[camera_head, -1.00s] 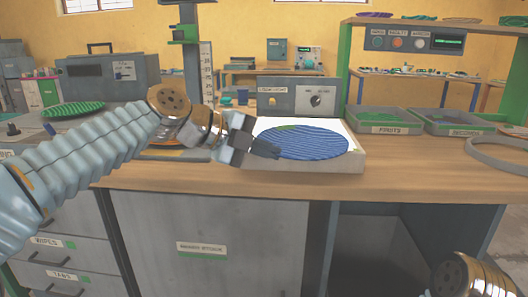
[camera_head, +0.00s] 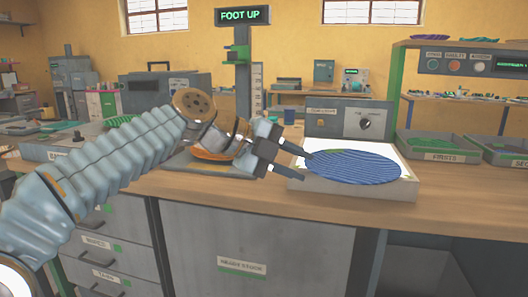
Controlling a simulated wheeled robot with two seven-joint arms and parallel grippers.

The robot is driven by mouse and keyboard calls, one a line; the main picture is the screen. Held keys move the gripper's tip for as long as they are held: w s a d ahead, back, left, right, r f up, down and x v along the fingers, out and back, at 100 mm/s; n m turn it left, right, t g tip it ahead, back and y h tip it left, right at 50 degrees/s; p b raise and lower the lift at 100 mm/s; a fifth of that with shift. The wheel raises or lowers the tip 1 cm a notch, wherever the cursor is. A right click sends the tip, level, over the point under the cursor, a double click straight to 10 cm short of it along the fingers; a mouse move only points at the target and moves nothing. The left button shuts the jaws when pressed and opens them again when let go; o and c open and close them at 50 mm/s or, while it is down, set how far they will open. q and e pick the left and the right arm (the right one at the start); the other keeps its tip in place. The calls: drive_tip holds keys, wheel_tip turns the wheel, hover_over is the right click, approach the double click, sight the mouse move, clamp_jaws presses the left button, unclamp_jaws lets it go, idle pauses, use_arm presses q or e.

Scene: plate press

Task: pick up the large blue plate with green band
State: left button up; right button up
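The large blue plate (camera_head: 355,168) lies on a white-topped, light-box-like tray (camera_head: 352,189) on the wooden bench. It is striped blue, and only a trace of green shows near its upper left rim. My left gripper (camera_head: 306,166) is at the plate's left edge, with its two dark fingers spread apart and pointing right. The upper finger overlaps the plate's left rim in the picture; the lower finger is in front of the tray's left corner. I cannot tell whether either touches the plate. My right gripper is out of view.
A grey control box (camera_head: 348,121) with a knob stands behind the tray. Grey bins (camera_head: 438,147) stand to the right. A press column with a "FOOT UP" display (camera_head: 242,16) rises behind my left arm. A green plate (camera_head: 120,121) lies at the left. The bench front is clear.

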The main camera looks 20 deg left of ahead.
use_arm(q)
drive_tip(key=v, duration=0.9)
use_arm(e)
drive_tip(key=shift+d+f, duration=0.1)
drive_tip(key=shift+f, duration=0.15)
use_arm(q)
drive_tip(key=shift+o, duration=0.2)
drive_tip(key=shift+w+d, duration=0.1)
